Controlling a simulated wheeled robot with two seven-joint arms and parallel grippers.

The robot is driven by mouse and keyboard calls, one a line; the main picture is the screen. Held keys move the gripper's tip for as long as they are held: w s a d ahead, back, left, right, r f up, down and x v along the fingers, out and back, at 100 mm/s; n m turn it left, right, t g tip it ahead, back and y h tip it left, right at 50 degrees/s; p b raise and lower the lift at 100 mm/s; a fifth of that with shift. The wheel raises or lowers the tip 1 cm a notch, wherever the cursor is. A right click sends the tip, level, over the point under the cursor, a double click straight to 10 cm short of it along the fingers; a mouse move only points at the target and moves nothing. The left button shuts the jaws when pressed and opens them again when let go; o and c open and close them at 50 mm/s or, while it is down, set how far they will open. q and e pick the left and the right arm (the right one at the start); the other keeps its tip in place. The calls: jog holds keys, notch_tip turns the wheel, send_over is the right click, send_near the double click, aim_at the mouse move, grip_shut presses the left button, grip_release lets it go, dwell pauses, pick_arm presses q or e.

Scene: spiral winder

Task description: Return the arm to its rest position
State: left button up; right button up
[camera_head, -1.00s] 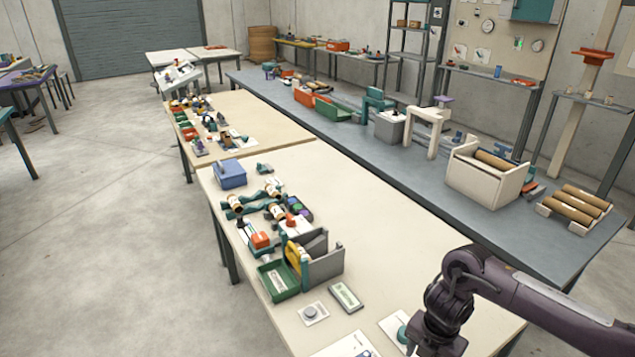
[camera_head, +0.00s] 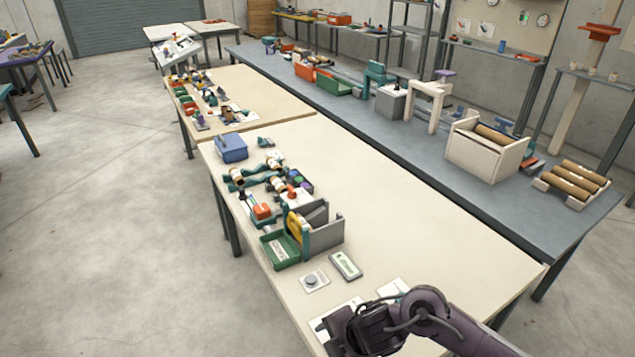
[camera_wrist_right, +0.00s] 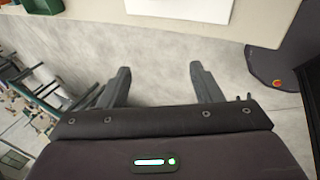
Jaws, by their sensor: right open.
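My right arm comes in at the lower right of the head view, its wrist (camera_head: 365,328) over the near end of the cream table (camera_head: 420,240). In the right wrist view my right gripper (camera_wrist_right: 157,80) is open, with its two fingers apart and nothing between them. Below the fingers is bare grey floor, with the table edge (camera_wrist_right: 215,33) above them in the picture. The fingertips are hidden in the head view. My left gripper is not in view.
The winder parts, a green bin (camera_head: 280,250) and a grey holder (camera_head: 325,235) stand on the table's left side. A small grey button box (camera_head: 313,281) and a label box (camera_head: 345,265) are near the wrist. The table's right half is clear.

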notch_tip(320, 180, up, 7)
jog(key=s+m+t, duration=0.2)
jog(key=m+t, duration=0.1)
jog(key=m, duration=0.8)
jog(key=s+d+f+m+g+h, duration=0.1)
jog(key=s+d+m+g+h, duration=0.1)
jog(key=s+d+m, duration=0.5)
jog(key=s+d+m+g+h, duration=0.15)
jog(key=s+d+m, duration=0.3)
jog(key=d, duration=0.45)
notch_tip(320, 180, down, 36)
jog(key=s+g+b, duration=0.1)
jog(key=s+b, duration=0.1)
jog(key=b, duration=0.1)
jog(key=s+d+f+g+b, duration=0.1)
jog(key=s+d+f, duration=0.3)
jog(key=s+f, duration=1.4)
jog(key=shift+s+h+b, duration=0.45)
jog(key=shift+s+b, duration=0.15)
jog(key=shift+b, duration=0.15)
